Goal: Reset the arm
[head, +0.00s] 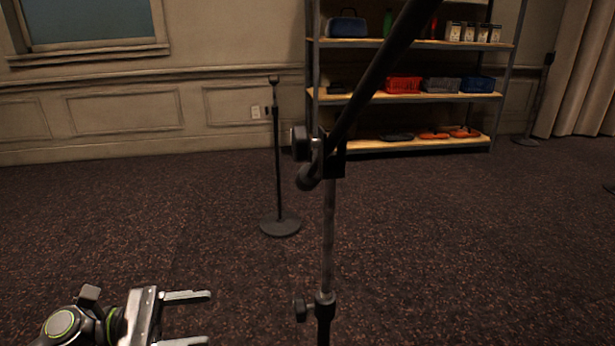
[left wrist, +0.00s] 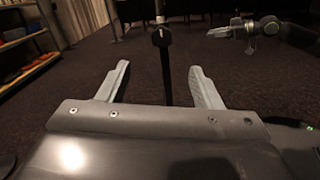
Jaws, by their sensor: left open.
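My left gripper (head: 208,317) is at the lower left of the head view, its two pale fingers apart and pointing right, with nothing between them. In the left wrist view its open fingers (left wrist: 160,78) point away from the camera over the dark carpet. A dark stand pole shows beyond the gap between them. My other gripper (left wrist: 228,31) shows at the upper right of the left wrist view, too small to tell if open or shut. It is out of the head view.
A tall boom stand (head: 328,240) rises close in front, right of my left gripper. A round-based stand (head: 280,228) is behind it. A metal shelf (head: 400,95) with bins stands at the back wall. A curtain (head: 585,80) hangs at right.

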